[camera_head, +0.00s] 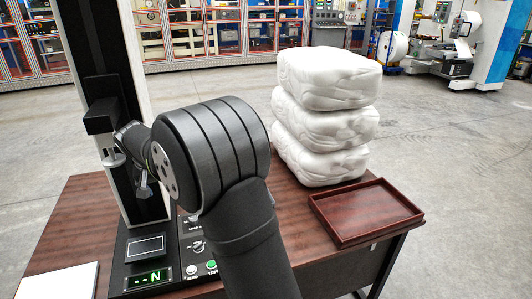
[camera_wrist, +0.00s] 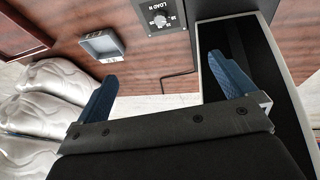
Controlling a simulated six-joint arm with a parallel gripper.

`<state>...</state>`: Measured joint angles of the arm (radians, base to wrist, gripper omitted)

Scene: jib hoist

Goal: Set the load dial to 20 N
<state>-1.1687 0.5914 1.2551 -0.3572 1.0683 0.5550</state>
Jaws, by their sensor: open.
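The load dial (camera_wrist: 160,19) is a small round dial on a dark panel marked LOAD N, at the top edge of the wrist view. Numbers ring it, but its setting is too small to read. In the head view the control panel (camera_head: 198,247) is partly hidden by my arm. My gripper (camera_wrist: 163,88) is open and empty, with blue fingertips spread wide and apart from the dial. The dial lies beyond the fingertips in the picture. In the head view my arm hides most of the gripper. The green display (camera_head: 148,280) reads dashes and N.
The tester's black column (camera_head: 137,205) stands beside the panel. White wrapped bundles (camera_head: 325,130) are stacked on the right, near a red-brown tray (camera_head: 368,212). A small grey square fixture (camera_wrist: 102,45) sits on the table. White paper (camera_head: 60,283) lies at front left.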

